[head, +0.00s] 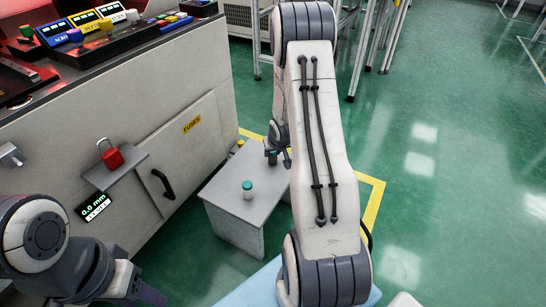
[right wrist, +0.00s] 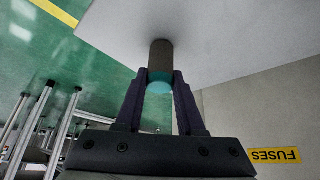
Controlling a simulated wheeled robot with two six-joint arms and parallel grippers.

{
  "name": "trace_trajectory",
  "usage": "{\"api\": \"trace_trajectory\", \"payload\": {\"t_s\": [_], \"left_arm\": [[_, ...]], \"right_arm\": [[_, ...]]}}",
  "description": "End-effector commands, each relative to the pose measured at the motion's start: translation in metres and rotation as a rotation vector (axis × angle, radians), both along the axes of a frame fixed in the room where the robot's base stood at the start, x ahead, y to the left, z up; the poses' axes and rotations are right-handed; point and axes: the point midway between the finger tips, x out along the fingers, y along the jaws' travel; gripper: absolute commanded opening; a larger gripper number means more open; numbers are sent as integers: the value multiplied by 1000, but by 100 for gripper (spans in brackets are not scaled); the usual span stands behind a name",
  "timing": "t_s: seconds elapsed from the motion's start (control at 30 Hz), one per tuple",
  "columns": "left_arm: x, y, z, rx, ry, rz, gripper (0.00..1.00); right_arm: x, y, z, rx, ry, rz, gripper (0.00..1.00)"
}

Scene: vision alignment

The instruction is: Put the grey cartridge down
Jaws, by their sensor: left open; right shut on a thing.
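The grey cartridge (right wrist: 160,55) is between the fingers of my right gripper (right wrist: 160,82) in the right wrist view. Its teal end is in the jaws and its grey end points at the pale top of a small table (right wrist: 215,32). The grey end is at or very near that surface; I cannot tell if it touches. In the head view my right gripper (head: 279,156) is over the table's far right part, partly hidden by my arm. My left gripper (head: 148,296) is open and empty at the lower left, away from the table.
A whitish cartridge with a teal cap (head: 248,190) stands upright on the small table (head: 222,192). A large bench with a FUSES door (head: 193,124) is to the left, with a red padlock (head: 111,155) on a small shelf. Green floor is free to the right.

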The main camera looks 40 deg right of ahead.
Motion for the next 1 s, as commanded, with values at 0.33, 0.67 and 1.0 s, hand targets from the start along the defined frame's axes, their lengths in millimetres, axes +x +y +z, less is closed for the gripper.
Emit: {"api": "trace_trajectory", "payload": {"t_s": [0.33, 0.67, 1.0], "left_arm": [[0, 0, -2, 0, 0, 0, 50], [0, 0, -2, -1, -1, 0, 50], [0, 0, 19, 0, 0, 0, 50]], "right_arm": [[0, 0, -4, 0, -1, -1, 0], [0, 0, -3, 0, -1, 0, 68], [-11, 4, 27, -1, -2, -2, 68]]}}
